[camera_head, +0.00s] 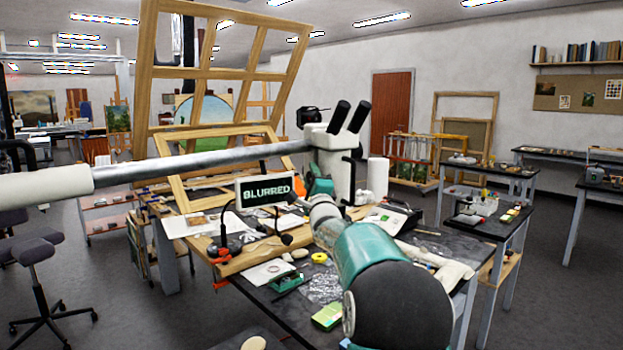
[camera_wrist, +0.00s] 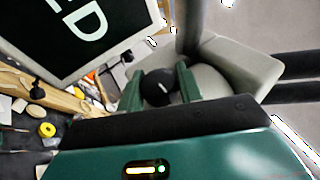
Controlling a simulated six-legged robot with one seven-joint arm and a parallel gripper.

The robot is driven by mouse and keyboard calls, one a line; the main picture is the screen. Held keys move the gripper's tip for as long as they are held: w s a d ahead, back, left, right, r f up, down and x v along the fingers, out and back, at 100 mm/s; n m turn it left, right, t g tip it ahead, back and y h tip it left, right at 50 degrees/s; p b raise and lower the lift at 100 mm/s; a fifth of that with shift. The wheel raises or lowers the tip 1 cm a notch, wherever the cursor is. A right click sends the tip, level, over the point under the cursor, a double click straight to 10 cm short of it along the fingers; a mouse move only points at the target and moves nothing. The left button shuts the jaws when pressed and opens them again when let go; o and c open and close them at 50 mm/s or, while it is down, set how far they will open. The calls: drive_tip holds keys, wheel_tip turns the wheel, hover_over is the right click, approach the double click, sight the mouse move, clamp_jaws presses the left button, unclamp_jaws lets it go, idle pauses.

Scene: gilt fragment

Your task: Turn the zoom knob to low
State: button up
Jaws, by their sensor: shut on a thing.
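The white microscope (camera_head: 338,160) with black eyepieces hangs on a metal boom over the bench. Its pale body (camera_wrist: 235,80) fills the upper right of the wrist view. The black zoom knob (camera_wrist: 154,92), with a short, slanted white mark, is on the side of that body. My gripper (camera_wrist: 160,80) has its two green fingers on either side of the knob, shut on it. In the head view my teal gripper (camera_head: 319,184) is against the microscope, and the knob is hidden. A dark screen (camera_head: 265,190) in front of the microscope reads "BLURRED".
The metal boom (camera_head: 205,160) crosses from the left. A wooden frame (camera_head: 225,70) rises behind the bench. The bench (camera_head: 285,310) carries a yellow tape roll (camera_head: 319,258), papers and small tools below my arm.

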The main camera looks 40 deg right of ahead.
drive_tip(key=shift+g+y, duration=0.3)
drive_tip(key=shift+y, duration=0.1)
drive_tip(key=shift+d+f+n+g+y, duration=0.1)
drive_tip(key=shift+n+g+y, duration=0.4)
drive_tip(key=shift+g, duration=0.45)
drive_tip(key=shift+d+f+n+g+y, duration=0.1)
drive_tip(key=shift+n+g+y, duration=0.2)
drive_tip(key=shift+g+y, duration=0.5)
drive_tip(key=shift+w+a+r+n+g+y, duration=0.1)
drive_tip(key=shift+a+n+g+y, duration=0.15)
drive_tip(key=shift+g, duration=0.8)
drive_tip(key=shift+w+a+r+n+g+y, duration=0.1)
drive_tip(key=shift+n+g+y, duration=0.25)
drive_tip(key=shift+g, duration=0.65)
drive_tip(key=shift+s+d+f+g+y, duration=0.1)
drive_tip(key=shift+g+y, duration=0.1)
drive_tip(key=shift+g, duration=0.4)
drive_tip(key=shift+s+f+g+y, duration=0.1)
drive_tip(key=shift+g+y, duration=0.1)
drive_tip(key=shift+g, duration=0.4)
drive_tip(key=o, duration=1)
